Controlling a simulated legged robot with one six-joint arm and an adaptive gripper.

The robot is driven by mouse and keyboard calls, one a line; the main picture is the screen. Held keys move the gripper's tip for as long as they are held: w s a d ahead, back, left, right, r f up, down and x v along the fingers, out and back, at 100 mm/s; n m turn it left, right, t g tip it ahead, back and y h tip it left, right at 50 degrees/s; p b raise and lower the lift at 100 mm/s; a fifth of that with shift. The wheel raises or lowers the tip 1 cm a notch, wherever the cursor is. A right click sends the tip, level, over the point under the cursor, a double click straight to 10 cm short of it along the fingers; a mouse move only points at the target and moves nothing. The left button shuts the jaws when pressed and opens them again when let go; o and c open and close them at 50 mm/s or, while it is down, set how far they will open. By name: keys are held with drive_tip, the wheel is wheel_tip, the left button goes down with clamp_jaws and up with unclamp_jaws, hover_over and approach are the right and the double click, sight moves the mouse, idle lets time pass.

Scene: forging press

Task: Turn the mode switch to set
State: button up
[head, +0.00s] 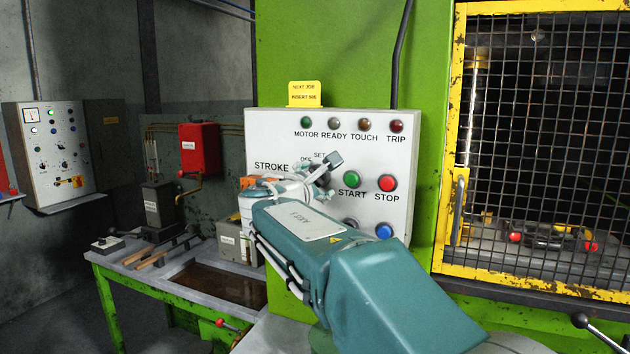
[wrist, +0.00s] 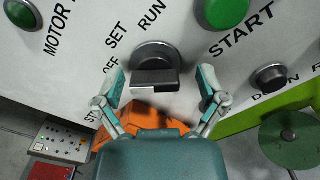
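The mode switch (wrist: 157,62) is a dark round knob with a raised grip bar on the white control panel (head: 270,135). The labels OFF, SET and RUN stand around it in the wrist view; I cannot tell which one it points to. My gripper (wrist: 160,76) is open, with one finger on the left and one on the right of the knob. Gaps show between the fingers and the knob. In the head view my arm reaches to the panel, and my gripper (head: 326,166) hides most of the switch.
The green START button (head: 351,179) and red STOP button (head: 387,183) sit right of the switch. A row of lamps (head: 335,124) is above. A yellow mesh guard (head: 448,140) stands to the right. A bench (head: 120,262) with boxes is at left.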

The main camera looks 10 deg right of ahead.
drive_tip(key=shift+a, duration=0.15)
drive_tip(key=c, duration=1)
drive_tip(key=shift+a+f, duration=0.1)
drive_tip(key=shift+a, duration=0.15)
